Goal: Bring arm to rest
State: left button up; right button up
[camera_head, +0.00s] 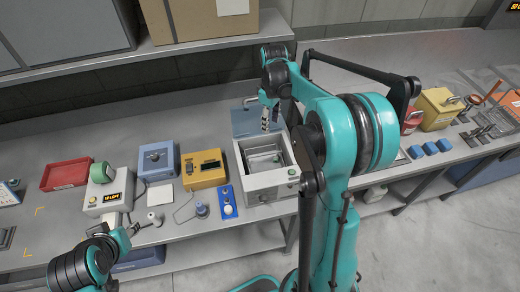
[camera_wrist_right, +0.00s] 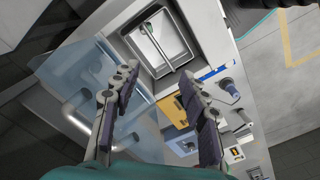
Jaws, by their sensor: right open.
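My right arm reaches over the bench in the head view, and its right gripper (camera_head: 268,120) hangs above the grey bath (camera_head: 267,190) beside its raised bluish lid (camera_head: 243,122). In the wrist view the two dark-padded fingers of the right gripper (camera_wrist_right: 160,97) are spread apart with nothing between them. The open basin of the bath (camera_wrist_right: 160,45) lies beyond the fingertips, and the see-through lid (camera_wrist_right: 75,75) stands at the left. My left gripper (camera_head: 120,226) is low at the left by the bench's front edge; its fingers are too small to read.
A grey box with a green roll (camera_head: 103,175), a blue box (camera_head: 158,160), a yellow device (camera_head: 204,168) and a red tray (camera_head: 66,174) stand left of the bath. A cardboard box (camera_head: 200,18) sits on the shelf above. A yellow container (camera_head: 437,108) stands at the right.

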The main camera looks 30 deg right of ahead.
jog(key=s+a+f+m+t+b, duration=0.6)
jog(key=s+a+f+b, duration=0.8)
jog(key=s+b, duration=0.4)
jog(key=shift+s+a+f+t, duration=0.4)
jog(key=shift+a+t, duration=0.2)
jog(key=shift+a, duration=0.2)
